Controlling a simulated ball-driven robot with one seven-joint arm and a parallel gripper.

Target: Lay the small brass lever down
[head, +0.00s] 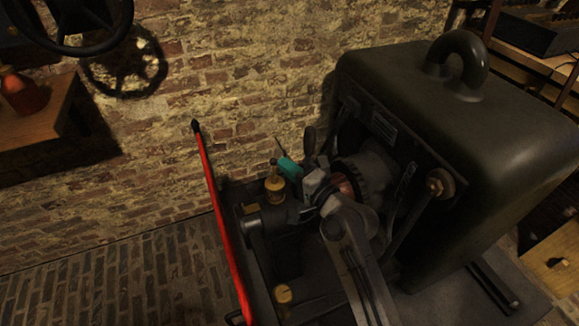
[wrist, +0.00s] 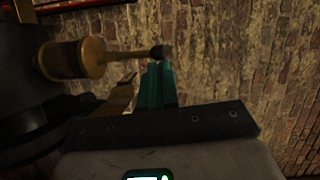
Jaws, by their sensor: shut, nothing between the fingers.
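A small brass piece (head: 275,186) with a thin stem and dark ball tip stands upright on the machine, left of my gripper; I take it for the small brass lever. In the wrist view its thick brass body (wrist: 70,60) is at upper left, and its stem points right to the dark ball (wrist: 161,52). My gripper (head: 284,162) has teal fingers, shut together and empty. In the wrist view the fingertips (wrist: 159,66) are right by the ball; I cannot tell whether they touch it. A flat brass part (wrist: 120,96) shows below the stem.
The large dark machine housing (head: 480,120) stands close at right of my arm. A long red bar (head: 219,215) slants along the left side. A second brass fitting (head: 283,294) sits lower down. A brick wall (head: 240,90) is behind, and the floor at left is clear.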

